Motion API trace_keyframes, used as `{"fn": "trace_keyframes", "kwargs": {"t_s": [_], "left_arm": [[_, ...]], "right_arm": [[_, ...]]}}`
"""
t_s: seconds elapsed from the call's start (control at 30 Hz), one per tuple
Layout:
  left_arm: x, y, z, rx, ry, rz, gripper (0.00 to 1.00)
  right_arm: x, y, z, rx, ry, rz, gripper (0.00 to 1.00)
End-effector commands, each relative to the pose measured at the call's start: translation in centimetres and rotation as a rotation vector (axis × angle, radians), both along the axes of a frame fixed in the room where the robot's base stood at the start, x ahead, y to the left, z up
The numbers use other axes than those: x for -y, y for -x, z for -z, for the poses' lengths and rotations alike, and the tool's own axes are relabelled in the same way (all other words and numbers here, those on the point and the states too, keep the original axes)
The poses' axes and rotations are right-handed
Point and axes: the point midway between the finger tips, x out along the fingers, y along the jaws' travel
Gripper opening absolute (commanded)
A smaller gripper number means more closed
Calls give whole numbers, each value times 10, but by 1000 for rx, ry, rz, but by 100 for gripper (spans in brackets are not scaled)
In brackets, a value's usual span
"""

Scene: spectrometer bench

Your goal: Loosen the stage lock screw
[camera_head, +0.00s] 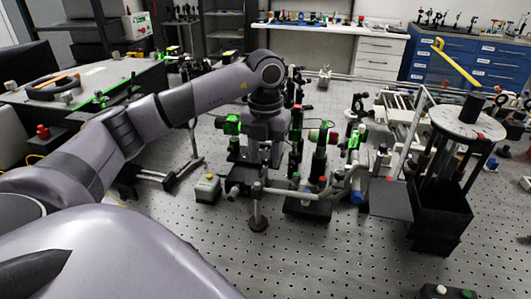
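My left arm reaches in from the left and bends down at the wrist. My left gripper (263,152) points downward over the optical assembly in the middle of the bench. Its fingers blend into the dark parts there, so I cannot tell whether they are open or touching anything. Below it is a dark stage block (242,178) with a horizontal metal rod running right from it. I cannot make out the stage lock screw; it is too small or hidden by the gripper. My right gripper is not in view.
Dark post mounts (319,160) with green parts stand just right of the gripper. The front of the perforated bench (330,262) is mostly clear.

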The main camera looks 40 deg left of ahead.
Motion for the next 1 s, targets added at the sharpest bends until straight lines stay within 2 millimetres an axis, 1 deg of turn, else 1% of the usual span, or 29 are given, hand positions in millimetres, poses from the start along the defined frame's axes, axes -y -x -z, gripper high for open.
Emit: {"fn": "trace_keyframes", "kwargs": {"t_s": [0.07, 0.17, 0.4, 0.5, 0.6, 0.73, 1.0], "left_arm": [[0, 0, -1, 0, 0, 0, 43], [0, 0, -8, 1, 1, 0, 43], [1, -1, -47, 4, 2, 2, 43], [0, 0, -60, 2, 0, 0, 43], [0, 0, -68, 2, 0, 0, 43], [0, 0, -72, 0, 1, 0, 43], [0, 0, -71, 0, 0, 0, 43]], "right_arm": [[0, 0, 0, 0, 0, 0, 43], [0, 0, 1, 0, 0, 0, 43], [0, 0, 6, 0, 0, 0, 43], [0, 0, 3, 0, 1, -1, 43], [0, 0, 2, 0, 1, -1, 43], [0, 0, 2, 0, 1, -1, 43], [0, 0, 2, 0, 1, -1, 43]]}}
